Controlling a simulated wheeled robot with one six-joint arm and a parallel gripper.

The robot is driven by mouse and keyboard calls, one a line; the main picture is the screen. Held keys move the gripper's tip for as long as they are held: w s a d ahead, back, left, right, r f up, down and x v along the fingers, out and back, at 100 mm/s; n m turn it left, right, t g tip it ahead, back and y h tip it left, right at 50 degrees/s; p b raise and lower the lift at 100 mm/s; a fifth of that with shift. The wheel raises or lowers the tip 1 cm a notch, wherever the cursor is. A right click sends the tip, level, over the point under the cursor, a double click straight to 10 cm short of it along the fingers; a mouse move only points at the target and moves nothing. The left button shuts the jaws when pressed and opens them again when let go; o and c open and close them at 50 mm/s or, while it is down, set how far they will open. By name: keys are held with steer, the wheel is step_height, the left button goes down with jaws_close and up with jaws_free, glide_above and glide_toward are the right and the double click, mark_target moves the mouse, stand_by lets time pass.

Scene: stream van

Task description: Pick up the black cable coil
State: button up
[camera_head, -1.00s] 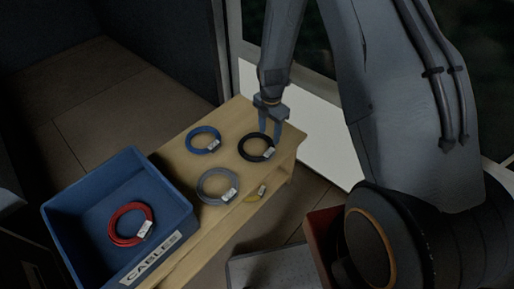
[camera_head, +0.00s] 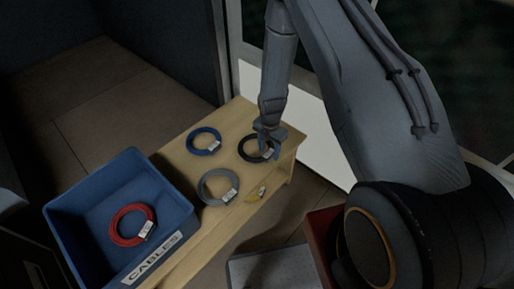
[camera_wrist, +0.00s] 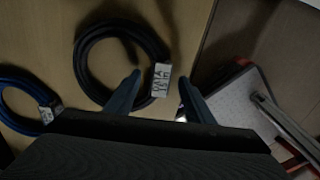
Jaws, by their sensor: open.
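The black cable coil (camera_head: 247,151) lies flat at the far right end of the wooden table. In the wrist view the black coil (camera_wrist: 82,65) carries a white printed tag (camera_wrist: 161,80) on its right side. My gripper (camera_head: 267,155) is open and low over the coil's right part, hiding some of it. In the wrist view the fingers of my gripper (camera_wrist: 158,93) stand apart on either side of the tag, the left one overlapping the ring. I cannot tell whether they touch the coil.
A blue coil (camera_head: 192,143) and a grey coil (camera_head: 202,194) lie close by on the table (camera_head: 178,164). A blue bin (camera_head: 60,213) marked CABLES holds a red coil (camera_head: 113,225). The table's right edge is near.

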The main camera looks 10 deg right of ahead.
jaws_close()
stand_by(0.4)
step_height(320, 180, up, 10)
steer(key=shift+b, duration=0.4)
